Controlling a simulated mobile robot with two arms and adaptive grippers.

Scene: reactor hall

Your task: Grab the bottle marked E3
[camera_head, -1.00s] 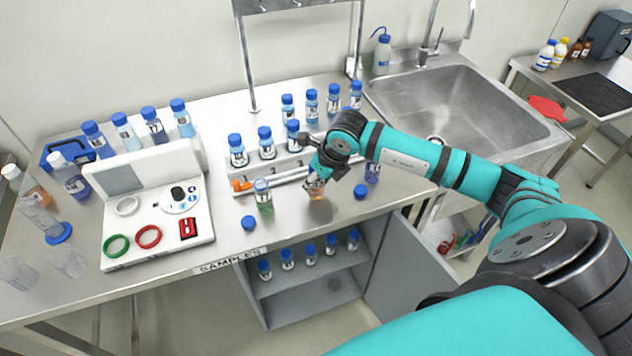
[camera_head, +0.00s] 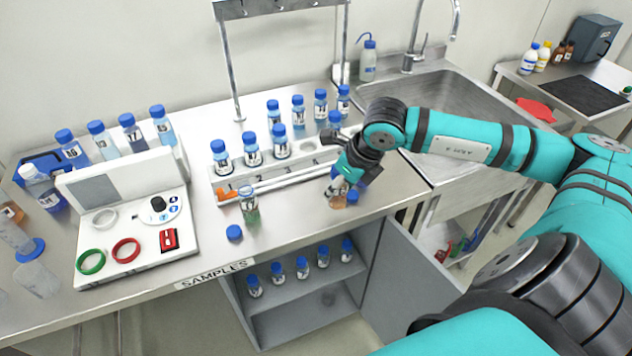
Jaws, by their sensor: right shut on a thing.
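My right gripper (camera_head: 341,184) is shut on a small open bottle with orange-tinted contents (camera_head: 337,201), low over the front of the steel counter. I cannot tell whether the bottle touches the counter. Its label is too small and covered to read. An uncapped bottle with green contents (camera_head: 250,209) stands to the left. Several blue-capped bottles stand in and behind the white rack (camera_head: 226,198), among them one at the rack's left end (camera_head: 221,160). I cannot make out an E3 mark on any bottle. My left gripper is not in view.
A loose blue cap (camera_head: 234,232) lies at the front; another (camera_head: 352,197) is beside the held bottle. A white device (camera_head: 132,228) with coloured rings stands left. The sink (camera_head: 455,110) is right. Below, an open cabinet holds several blue-capped bottles (camera_head: 302,267).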

